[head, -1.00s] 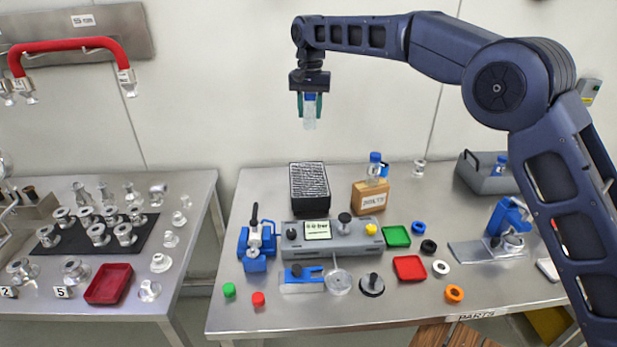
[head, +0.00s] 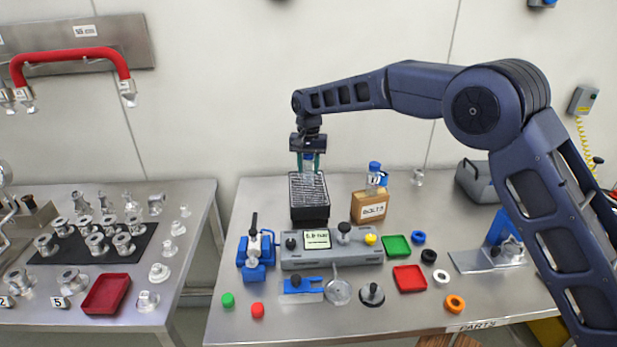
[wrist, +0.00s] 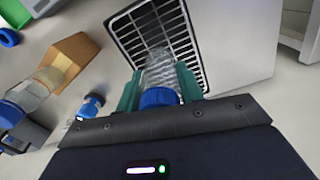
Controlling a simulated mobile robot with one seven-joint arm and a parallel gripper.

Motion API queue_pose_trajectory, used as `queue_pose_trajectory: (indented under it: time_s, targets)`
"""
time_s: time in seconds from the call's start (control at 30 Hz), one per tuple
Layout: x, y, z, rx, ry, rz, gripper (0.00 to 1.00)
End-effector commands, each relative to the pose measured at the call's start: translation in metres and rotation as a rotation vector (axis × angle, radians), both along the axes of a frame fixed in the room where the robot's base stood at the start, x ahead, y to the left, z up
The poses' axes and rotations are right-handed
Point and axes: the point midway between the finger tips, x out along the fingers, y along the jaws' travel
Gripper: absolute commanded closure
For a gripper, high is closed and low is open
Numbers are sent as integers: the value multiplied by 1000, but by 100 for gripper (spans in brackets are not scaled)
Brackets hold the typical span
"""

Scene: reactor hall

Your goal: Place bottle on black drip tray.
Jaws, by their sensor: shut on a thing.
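My gripper (head: 308,162) has green fingers shut on a clear bottle with a blue cap. The bottle hangs upright at the black drip tray (head: 309,214), a dark box with a slatted grate on top. In the wrist view the bottle (wrist: 165,72) is between the fingers (wrist: 160,88), over the grate of the drip tray (wrist: 130,37). I cannot tell whether its base touches the grate. Its lower part is hard to make out against the slats in the head view.
A grey device with a display (head: 332,250) stands in front. Red (head: 409,278) and green (head: 396,246) trays lie to the right. The bench behind the drip tray is clear.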

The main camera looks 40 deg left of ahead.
Motion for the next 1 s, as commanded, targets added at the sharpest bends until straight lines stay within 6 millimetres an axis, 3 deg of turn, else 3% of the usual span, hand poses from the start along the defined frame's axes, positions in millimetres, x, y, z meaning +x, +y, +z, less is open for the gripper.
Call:
queue_pose_trajectory:
  time_s: [0.3,0.73,0.77,0.83,1.0]
  targets:
    - [0,0,-38,-1,0,0,85]
    - [0,0,-44,-1,0,0,85]
    - [0,0,-43,0,0,0,57]
    - [0,0,-43,-1,1,0,44]
    - [0,0,-43,-1,1,0,42]
